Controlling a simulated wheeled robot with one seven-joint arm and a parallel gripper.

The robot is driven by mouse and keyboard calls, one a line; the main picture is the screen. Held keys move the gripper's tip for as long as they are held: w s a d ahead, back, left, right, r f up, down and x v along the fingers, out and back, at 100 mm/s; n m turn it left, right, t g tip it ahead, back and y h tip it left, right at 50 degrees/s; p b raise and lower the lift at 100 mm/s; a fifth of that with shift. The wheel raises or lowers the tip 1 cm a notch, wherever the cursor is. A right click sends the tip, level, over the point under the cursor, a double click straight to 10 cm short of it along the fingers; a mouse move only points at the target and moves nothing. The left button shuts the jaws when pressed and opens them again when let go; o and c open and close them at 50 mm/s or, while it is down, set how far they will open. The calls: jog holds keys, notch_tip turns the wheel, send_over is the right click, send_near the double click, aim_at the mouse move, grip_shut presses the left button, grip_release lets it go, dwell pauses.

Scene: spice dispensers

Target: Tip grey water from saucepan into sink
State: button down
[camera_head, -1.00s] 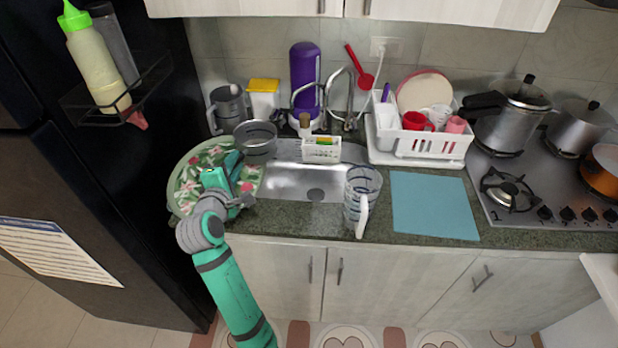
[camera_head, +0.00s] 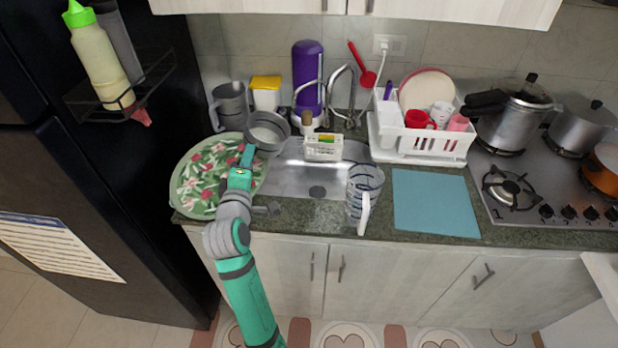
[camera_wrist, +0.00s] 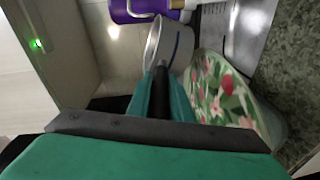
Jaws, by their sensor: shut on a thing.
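The saucepan (camera_head: 268,131) is a small grey metal pan. It is tilted at the left end of the sink, its open mouth facing the head camera, with a pale grey inside. My gripper (camera_head: 247,155) is shut on its handle. In the wrist view the dark handle (camera_wrist: 161,85) runs between my fingers to the pan (camera_wrist: 172,45). Whether water is in the pan I cannot tell. The steel sink (camera_head: 300,180) lies to the right of the pan, with its drain showing. The sink also shows in the wrist view (camera_wrist: 245,35).
A floral round tray (camera_head: 200,180) lies under my arm. A caddy (camera_head: 323,150), tap (camera_head: 335,95) and purple bottle (camera_head: 307,75) stand behind the sink. A glass jug (camera_head: 363,195) stands at its right front. A grey jug (camera_head: 230,105) is back left.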

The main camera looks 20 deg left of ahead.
jog(key=shift+w+d+f+m+t+y, duration=0.1)
jog(key=shift+d+f+m+t+y, duration=0.1)
jog(key=shift+d+m, duration=0.3)
jog(key=shift+d+f+m+t+y, duration=0.1)
jog(key=shift+d+f+m, duration=0.05)
jog(key=shift+d+m, duration=0.35)
jog(key=shift+d+f, duration=0.2)
jog(key=shift+d, duration=0.1)
jog(key=shift+d+f+m, duration=0.1)
jog(key=shift+d+m, duration=0.4)
jog(key=shift+d, duration=0.05)
jog(key=shift+d+f+m, duration=0.1)
jog(key=shift+f+m, duration=0.1)
jog(key=shift+m, duration=0.2)
jog(key=shift+w+d, duration=0.1)
jog(key=shift+d+f+t, duration=0.1)
jog(key=shift+t, duration=0.2)
